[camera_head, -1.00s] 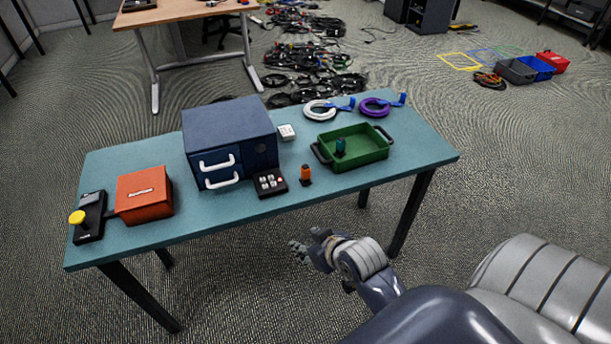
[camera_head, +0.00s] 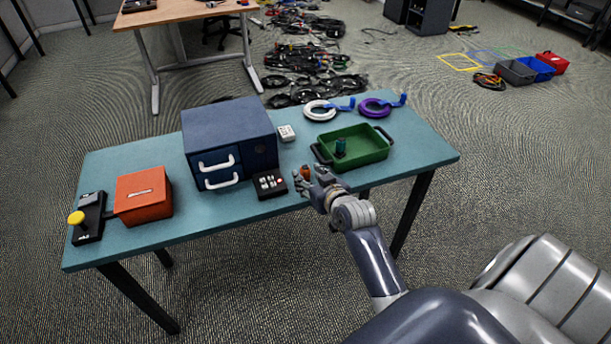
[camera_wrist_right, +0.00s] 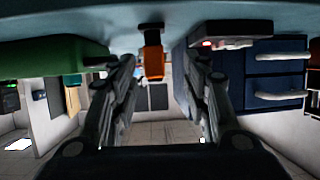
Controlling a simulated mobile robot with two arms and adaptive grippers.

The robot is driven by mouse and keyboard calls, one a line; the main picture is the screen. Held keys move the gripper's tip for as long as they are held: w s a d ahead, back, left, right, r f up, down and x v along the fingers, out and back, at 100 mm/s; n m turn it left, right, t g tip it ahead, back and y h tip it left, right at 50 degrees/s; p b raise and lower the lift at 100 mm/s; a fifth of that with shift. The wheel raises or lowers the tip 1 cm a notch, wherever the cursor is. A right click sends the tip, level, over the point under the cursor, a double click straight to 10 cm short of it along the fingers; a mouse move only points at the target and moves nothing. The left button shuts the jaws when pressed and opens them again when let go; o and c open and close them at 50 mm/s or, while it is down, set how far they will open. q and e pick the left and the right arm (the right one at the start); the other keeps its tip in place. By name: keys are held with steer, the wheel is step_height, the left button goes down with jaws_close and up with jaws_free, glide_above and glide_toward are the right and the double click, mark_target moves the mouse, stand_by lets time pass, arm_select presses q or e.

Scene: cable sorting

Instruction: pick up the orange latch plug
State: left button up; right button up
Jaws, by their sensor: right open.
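The orange latch plug (camera_head: 305,171) stands on the teal table between the black button box and the green tray, partly covered by my right gripper (camera_head: 312,180). In the right wrist view the orange latch plug (camera_wrist_right: 153,58) shows with its dark base against the table, between and beyond the two fingers of my right gripper (camera_wrist_right: 165,75). The right gripper is open, with free space between its fingers and the plug. I cannot tell from the head view whether a finger touches it. My left gripper is not in view.
The black button box (camera_head: 269,184) and blue drawer cabinet (camera_head: 230,125) stand left of the plug. An orange-red box (camera_head: 144,195) and a yellow-button device (camera_head: 88,217) are at the left. White and purple cable rings lie at the back.

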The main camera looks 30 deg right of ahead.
mark_target(307, 173)
steer(key=shift+d+x, duration=0.15)
steer(key=shift+x, duration=1.05)
steer(key=shift+d+x, duration=0.15)
steer(key=shift+x, duration=1)
jaws_close()
